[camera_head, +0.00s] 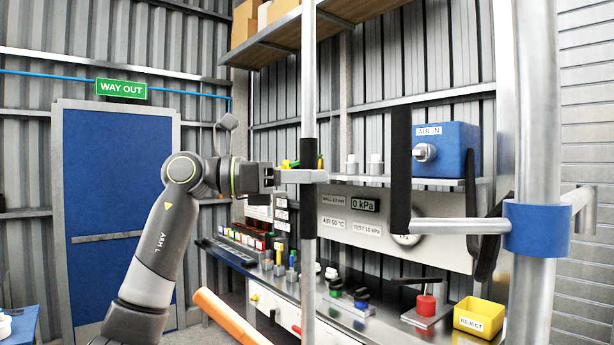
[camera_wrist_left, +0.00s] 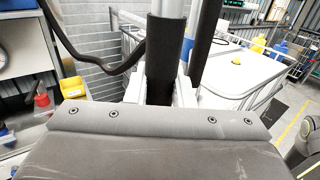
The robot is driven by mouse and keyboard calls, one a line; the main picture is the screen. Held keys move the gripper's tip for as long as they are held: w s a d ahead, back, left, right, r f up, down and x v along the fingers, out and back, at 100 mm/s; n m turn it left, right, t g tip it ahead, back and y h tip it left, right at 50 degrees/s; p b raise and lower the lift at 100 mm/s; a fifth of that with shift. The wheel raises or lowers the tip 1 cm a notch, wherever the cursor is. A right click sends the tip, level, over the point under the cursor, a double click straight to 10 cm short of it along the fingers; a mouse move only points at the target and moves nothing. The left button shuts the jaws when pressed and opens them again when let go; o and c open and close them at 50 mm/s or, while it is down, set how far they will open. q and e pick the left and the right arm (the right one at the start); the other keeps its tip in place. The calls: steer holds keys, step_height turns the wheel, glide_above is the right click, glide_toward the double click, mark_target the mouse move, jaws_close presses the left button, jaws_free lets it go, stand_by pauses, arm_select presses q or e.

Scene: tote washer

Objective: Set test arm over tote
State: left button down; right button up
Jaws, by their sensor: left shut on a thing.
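My left gripper (camera_head: 304,176) is shut on the black sleeve (camera_head: 309,215) of an upright silver pole. In the left wrist view, the sleeve (camera_wrist_left: 165,60) stands between my fingers (camera_wrist_left: 160,92). To the right in the head view, a blue collar (camera_head: 537,230) sits around a thicker post. A horizontal silver tube (camera_head: 460,226) reaches left from the collar, near an upright black bar (camera_head: 401,160). How the sleeved pole joins these parts is not clear. A large white box-like body (camera_wrist_left: 240,75) with metal rails, possibly the tote, shows behind the sleeve. My right gripper is not in view.
A bench with knobs and small tools runs behind the pole, with a yellow REJECT bin (camera_head: 480,316) and a red-topped piece (camera_head: 426,304). A blue AIR IN box (camera_head: 452,150) is on a shelf. An orange bar (camera_head: 230,317) is low at left. A black hose (camera_wrist_left: 95,65) hangs near the sleeve.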

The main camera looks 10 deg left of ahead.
arm_select(q)
steer(key=shift+f, duration=0.15)
steer(key=c, duration=1.7)
jaws_free()
steer(key=o, duration=0.4)
steer(key=shift+w+d, duration=0.15)
steer(key=b+v, duration=0.5)
steer(key=v, duration=1.2)
steer(key=shift+a, duration=0.2)
